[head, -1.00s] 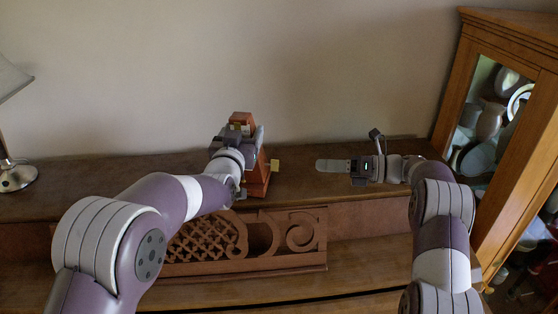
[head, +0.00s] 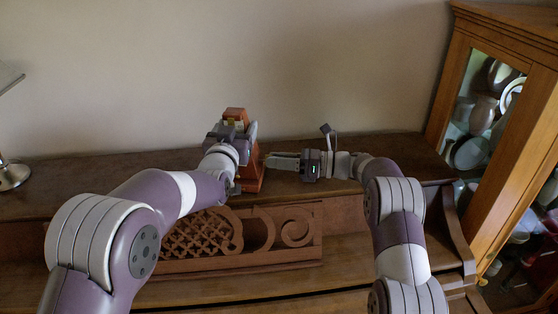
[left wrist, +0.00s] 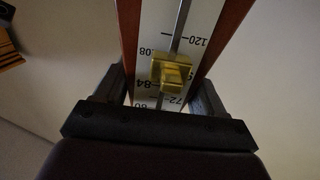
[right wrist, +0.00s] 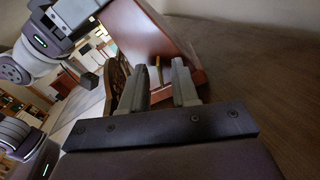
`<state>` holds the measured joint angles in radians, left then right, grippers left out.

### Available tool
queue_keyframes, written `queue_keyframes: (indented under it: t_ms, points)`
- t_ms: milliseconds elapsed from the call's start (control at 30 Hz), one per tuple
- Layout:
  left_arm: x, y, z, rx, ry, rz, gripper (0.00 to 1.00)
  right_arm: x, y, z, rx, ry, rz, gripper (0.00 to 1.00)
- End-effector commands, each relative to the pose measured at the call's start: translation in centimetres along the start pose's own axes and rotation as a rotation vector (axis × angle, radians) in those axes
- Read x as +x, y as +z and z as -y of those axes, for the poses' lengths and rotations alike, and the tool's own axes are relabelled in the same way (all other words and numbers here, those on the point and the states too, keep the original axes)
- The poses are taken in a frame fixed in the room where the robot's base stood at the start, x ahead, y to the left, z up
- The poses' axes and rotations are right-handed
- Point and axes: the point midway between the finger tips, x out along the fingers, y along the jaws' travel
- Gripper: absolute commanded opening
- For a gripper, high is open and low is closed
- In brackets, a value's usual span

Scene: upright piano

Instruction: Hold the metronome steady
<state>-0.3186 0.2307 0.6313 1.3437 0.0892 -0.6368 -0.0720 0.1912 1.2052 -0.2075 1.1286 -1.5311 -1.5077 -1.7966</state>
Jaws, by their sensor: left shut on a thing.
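The reddish-brown metronome (head: 250,180) stands upright on top of the piano. My left gripper (head: 236,132) is shut on its upper part, with one finger on each side. The left wrist view shows the metronome's scale plate (left wrist: 152,40) with its rod and brass weight (left wrist: 172,73) between the fingers. My right gripper (head: 270,161) is at the metronome's right side, low down. In the right wrist view its fingers are apart, and the brass winding key (right wrist: 158,70) shows between them, near the tips. I cannot tell whether they touch it. The key is hidden in the head view.
The piano top (head: 130,168) is clear to the left of the metronome. A carved fretwork panel (head: 250,250) is below it. A lamp (head: 12,172) stands at the far left. A glass-fronted cabinet (head: 440,110) with crockery stands at the right.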

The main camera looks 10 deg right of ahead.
Motion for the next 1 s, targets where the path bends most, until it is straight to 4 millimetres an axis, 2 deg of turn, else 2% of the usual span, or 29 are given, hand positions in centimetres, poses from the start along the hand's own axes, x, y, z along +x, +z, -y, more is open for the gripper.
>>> queue_keyframes:
  t_ms: [100,133,200,233,667,1000]
  points:
    - [0.00,0.03,0.00,-0.001,0.000,0.001,0.03,-0.02,-0.01,0.01,0.000,0.000,0.000,0.29]
    - [0.00,0.03,0.00,-0.001,0.000,0.001,0.03,-0.02,-0.01,0.00,0.000,0.000,0.000,0.26]
    - [0.00,0.04,0.00,-0.001,0.000,0.001,0.03,-0.03,-0.02,0.00,0.001,0.000,0.000,0.03]
    - [0.00,0.04,0.00,-0.001,0.000,0.001,0.03,-0.03,-0.02,0.00,0.001,0.000,0.000,0.00]
    - [0.00,0.04,0.01,-0.001,0.000,0.001,0.03,-0.05,-0.07,0.04,0.049,0.000,-0.001,0.00]
    - [0.00,0.05,0.02,0.000,0.000,0.001,0.03,-0.07,-0.05,0.12,0.291,-0.001,-0.001,0.00]
